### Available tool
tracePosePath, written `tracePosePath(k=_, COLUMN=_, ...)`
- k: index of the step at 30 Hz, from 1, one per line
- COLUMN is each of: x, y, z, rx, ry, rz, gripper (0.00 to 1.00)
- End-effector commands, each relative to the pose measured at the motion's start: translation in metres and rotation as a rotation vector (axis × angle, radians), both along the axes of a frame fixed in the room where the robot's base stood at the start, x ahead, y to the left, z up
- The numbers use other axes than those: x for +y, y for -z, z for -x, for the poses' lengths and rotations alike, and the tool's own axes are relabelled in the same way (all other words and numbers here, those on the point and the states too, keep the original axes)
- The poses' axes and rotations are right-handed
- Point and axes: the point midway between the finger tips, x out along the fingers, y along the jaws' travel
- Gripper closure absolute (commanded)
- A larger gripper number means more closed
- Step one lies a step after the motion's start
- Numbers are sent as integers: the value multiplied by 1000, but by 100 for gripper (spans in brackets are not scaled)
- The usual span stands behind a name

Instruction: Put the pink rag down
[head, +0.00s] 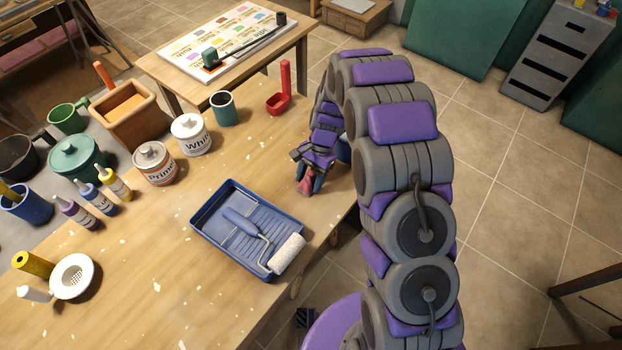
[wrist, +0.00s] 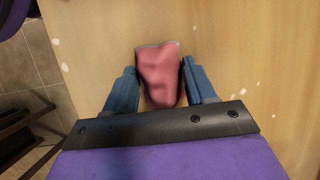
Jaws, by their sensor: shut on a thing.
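The pink rag (wrist: 159,72) is between the two blue fingers of my gripper (wrist: 160,88) in the wrist view, bunched up, with the wooden table top behind it. In the head view the rag (head: 305,184) hangs at the tip of my gripper (head: 308,174), near the table's right edge, to the upper right of the blue paint tray. My gripper is shut on the rag. I cannot tell whether the rag touches the table. My arm hides part of the table edge.
The wooden table (head: 190,240) is bare around the rag. A blue paint tray (head: 215,215) holds a roller (head: 288,254). A red ladle-like item (head: 280,100), a teal cup (head: 223,108) and a White can (head: 191,134) stand beyond. Tiled floor lies right of the table.

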Motion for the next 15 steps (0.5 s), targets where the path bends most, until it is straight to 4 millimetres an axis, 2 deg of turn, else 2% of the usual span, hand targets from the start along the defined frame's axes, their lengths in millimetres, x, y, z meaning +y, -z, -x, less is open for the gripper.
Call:
tracePosePath(k=4, x=-9, y=-1, z=1, rx=4, ry=2, rz=-8, gripper=75)
tracePosePath(k=5, x=-10, y=-1, z=1, rx=4, ry=2, rz=-9, gripper=42)
tracePosePath(k=12, x=-5, y=0, z=1, rx=4, ry=1, rz=-4, gripper=19)
tracePosePath(k=15, x=-1, y=0, z=1, rx=4, ry=0, rz=0, gripper=19)
